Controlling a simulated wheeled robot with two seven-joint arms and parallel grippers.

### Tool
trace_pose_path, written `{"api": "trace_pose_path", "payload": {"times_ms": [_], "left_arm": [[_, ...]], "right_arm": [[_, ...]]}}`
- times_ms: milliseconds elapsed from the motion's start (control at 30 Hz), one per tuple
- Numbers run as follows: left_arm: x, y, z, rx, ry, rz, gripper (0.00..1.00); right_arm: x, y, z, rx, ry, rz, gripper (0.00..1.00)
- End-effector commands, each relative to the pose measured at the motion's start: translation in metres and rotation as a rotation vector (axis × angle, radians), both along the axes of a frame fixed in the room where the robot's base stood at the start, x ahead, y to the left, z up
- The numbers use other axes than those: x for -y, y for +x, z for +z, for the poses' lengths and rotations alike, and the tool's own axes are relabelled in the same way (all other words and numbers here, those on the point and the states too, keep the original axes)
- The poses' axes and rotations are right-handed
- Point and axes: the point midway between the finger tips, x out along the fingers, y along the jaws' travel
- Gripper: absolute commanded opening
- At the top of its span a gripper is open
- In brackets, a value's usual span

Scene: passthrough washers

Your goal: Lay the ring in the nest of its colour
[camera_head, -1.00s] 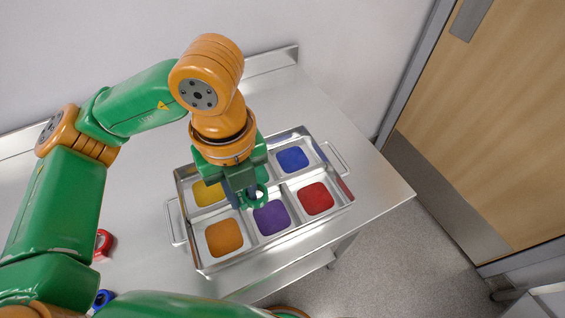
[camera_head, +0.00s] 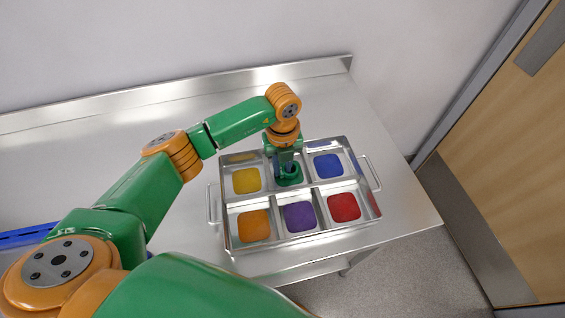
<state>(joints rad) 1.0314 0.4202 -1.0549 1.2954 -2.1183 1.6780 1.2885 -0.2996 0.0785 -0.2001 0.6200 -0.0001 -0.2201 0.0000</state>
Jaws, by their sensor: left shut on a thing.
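The steel tray (camera_head: 222,217) has six compartments, each with a coloured nest. The back row holds the yellow nest (camera_head: 246,180), the green nest (camera_head: 294,182) and the blue nest (camera_head: 328,166). The front row holds the orange nest (camera_head: 253,225), the purple nest (camera_head: 299,216) and the red nest (camera_head: 344,207). My left gripper (camera_head: 287,174) points down into the back middle compartment and is shut on the green ring. The ring blends with the green nest and the fingers, so I cannot tell whether it touches the nest. My right gripper is not in view.
The tray stands on a steel table (camera_head: 150,112) with a raised back edge. A blue bin rim (camera_head: 25,236) shows at the left. Tray handles stick out at both ends. The table's right edge (camera_head: 425,195) is close, with floor beyond. The table behind the tray is clear.

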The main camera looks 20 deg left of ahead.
Motion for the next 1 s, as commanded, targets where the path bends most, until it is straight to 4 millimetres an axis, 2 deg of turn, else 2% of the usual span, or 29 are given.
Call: {"api": "trace_pose_path", "payload": {"times_ms": [200, 233, 267, 533, 633, 667, 767, 1000], "left_arm": [[0.000, 0.000, -0.005, 0.001, -0.001, 0.001, 0.00], [0.000, 0.000, -0.004, 0.001, -0.001, 0.001, 0.29], [0.000, 0.000, -0.003, 0.001, -0.001, 0.001, 0.36], [0.000, 0.000, -0.003, 0.001, -0.001, 0.001, 0.36], [0.000, 0.000, 0.004, 0.001, -0.002, 0.001, 0.36], [0.000, 0.001, 0.004, 0.003, -0.001, 0.001, 0.36], [0.000, 0.002, 0.021, 0.007, -0.002, -0.001, 0.36], [0.000, 0.002, 0.080, 0.008, -0.002, 0.001, 0.36]], "right_arm": [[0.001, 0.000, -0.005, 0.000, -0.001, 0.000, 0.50], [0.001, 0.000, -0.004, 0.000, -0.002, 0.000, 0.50], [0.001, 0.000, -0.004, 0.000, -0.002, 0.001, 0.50], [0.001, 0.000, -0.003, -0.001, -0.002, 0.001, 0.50], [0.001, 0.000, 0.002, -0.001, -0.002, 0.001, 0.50], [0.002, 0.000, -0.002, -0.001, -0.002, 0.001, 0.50], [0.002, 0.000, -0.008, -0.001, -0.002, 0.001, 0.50], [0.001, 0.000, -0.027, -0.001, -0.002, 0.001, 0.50]]}}
